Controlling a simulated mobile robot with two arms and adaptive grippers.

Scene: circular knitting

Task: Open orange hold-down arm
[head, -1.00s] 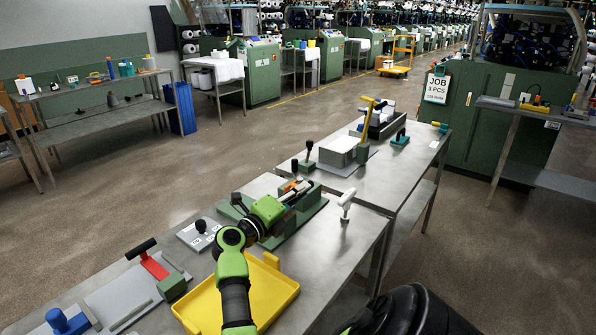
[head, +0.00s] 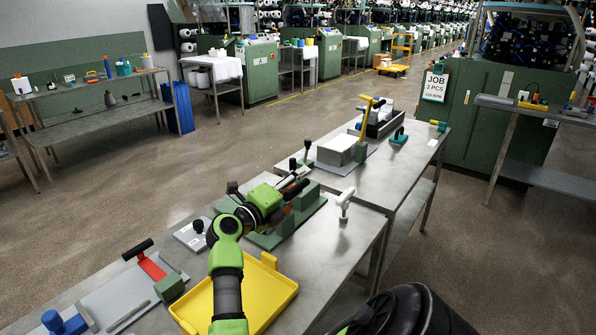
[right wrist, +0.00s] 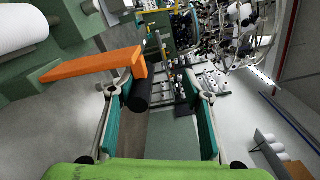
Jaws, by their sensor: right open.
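The orange hold-down arm (right wrist: 92,66) crosses the upper left of the right wrist view as a flat bar. A black cylindrical grip (right wrist: 140,95) is at its right end. My right gripper (right wrist: 160,88) is open, with the grip between its teal fingers, much nearer the left finger. I cannot tell whether they touch. In the head view my right gripper (head: 291,190) is over the green fixture (head: 292,226) on the near table and hides most of the orange arm. My left gripper is not in view.
A yellow tray (head: 270,295) lies in front of the fixture. A white-handled tool (head: 345,201) stands to its right. A red clamp with a black handle (head: 150,265) is at the left. A white cylinder (right wrist: 20,30) shows beside the fixture in the wrist view.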

